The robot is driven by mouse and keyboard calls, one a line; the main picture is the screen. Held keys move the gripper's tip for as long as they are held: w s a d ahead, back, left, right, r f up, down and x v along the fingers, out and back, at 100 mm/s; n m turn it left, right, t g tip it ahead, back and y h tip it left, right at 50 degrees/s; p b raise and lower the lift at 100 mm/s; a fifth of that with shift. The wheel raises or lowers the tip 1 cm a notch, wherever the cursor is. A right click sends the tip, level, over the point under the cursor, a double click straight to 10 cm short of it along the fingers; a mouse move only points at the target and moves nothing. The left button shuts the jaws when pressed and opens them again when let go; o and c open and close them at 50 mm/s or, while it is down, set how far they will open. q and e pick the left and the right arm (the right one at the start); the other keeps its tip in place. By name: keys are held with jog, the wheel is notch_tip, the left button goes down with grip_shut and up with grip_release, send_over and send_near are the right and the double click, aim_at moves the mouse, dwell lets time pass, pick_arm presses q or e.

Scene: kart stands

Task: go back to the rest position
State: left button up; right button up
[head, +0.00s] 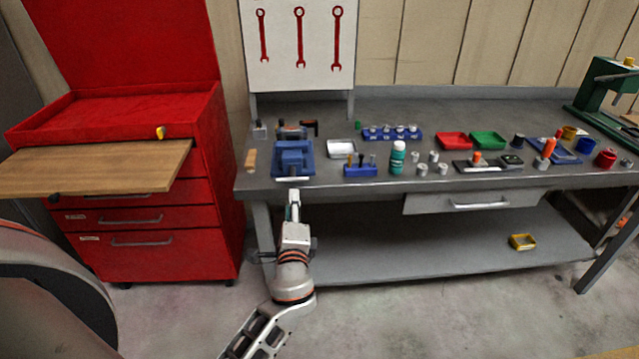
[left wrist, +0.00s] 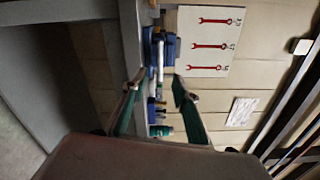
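My left gripper (head: 293,206) is in front of the workbench's front edge, just below the blue vise (head: 293,158). In the left wrist view its two fingers (left wrist: 157,88) stand apart, with nothing held between them. Through the gap I see the bench top edge-on and part of the blue vise (left wrist: 169,50). A thin white bar (head: 292,179) lies at the vise's front, beyond the fingertips. My right gripper is in neither view.
The grey workbench (head: 375,183) carries a green bottle (head: 397,158), red tray (head: 454,141), green tray (head: 488,141) and small parts. A red tool cabinet (head: 160,250) with a wooden board (head: 90,170) stands left. A yellow bin (head: 522,242) sits on the lower shelf. Floor in front is clear.

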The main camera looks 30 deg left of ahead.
pick_arm(q)
jog(key=s+d+f+n+g+h, duration=0.1)
jog(key=s+d+f+n+h, duration=0.1)
jog(key=s+d+f+h, duration=0.45)
jog(key=s+d+f+n+g+h, duration=0.1)
jog(key=s+d+f, duration=0.15)
jog(key=f, duration=0.75)
jog(key=s+d+f+n+g+h, duration=0.1)
jog(key=s+d+f+n+h, duration=0.1)
jog(key=s, duration=0.5)
jog(key=s+d+f+n+g+h, duration=0.1)
jog(key=s+d+f+n+h, duration=0.2)
jog(key=s, duration=0.4)
notch_tip(320, 180, down, 3)
jog(key=shift+s+d+r+n, duration=0.15)
jog(key=shift+s+d+n, duration=0.2)
jog(key=shift+d+n, duration=0.7)
jog(key=shift+d, duration=0.15)
